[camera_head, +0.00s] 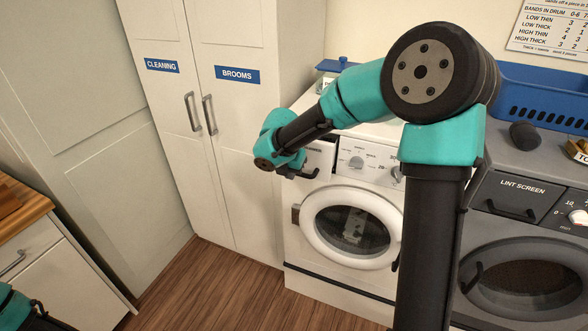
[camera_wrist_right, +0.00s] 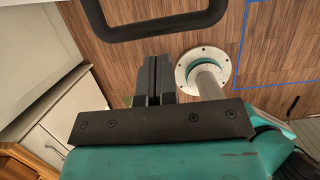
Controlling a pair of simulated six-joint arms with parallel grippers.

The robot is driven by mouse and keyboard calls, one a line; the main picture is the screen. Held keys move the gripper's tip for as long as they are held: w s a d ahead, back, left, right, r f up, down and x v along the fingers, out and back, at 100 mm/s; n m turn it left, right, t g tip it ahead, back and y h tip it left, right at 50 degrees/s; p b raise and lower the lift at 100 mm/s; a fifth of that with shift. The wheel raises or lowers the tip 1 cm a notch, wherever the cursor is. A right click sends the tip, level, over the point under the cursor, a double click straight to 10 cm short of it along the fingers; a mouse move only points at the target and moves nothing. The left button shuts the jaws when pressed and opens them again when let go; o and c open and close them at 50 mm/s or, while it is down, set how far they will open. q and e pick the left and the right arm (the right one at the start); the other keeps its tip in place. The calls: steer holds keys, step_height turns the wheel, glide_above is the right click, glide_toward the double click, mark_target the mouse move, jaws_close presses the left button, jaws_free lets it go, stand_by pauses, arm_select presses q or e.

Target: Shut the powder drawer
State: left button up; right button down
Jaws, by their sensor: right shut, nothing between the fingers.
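The white washing machine (camera_head: 300,225) stands in the middle of the head view. Its powder drawer (camera_head: 320,158) is at the upper left of the front, left of the dial. It seems to stand out from the panel, but how far is hard to tell. My right arm hides its left part. My right gripper (camera_head: 292,174) is at the drawer's front, beside the dark drawer handle (camera_head: 311,174). In the right wrist view its fingers (camera_wrist_right: 155,62) are shut and empty, just short of a dark looped handle (camera_wrist_right: 150,30). Contact is unclear. My left gripper is out of view.
The washer's round door (camera_head: 350,228) is below the drawer. A grey dryer (camera_head: 525,250) stands to the right, with a blue basket (camera_head: 540,95) on top. Tall white cupboards (camera_head: 235,150) stand left of the washer. The wood floor (camera_head: 200,290) in front is clear.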

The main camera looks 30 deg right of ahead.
steer(key=v, duration=1)
steer(key=shift+s+a+r, duration=0.15)
steer(key=shift+s+a, duration=0.15)
steer(key=shift+a, duration=0.15)
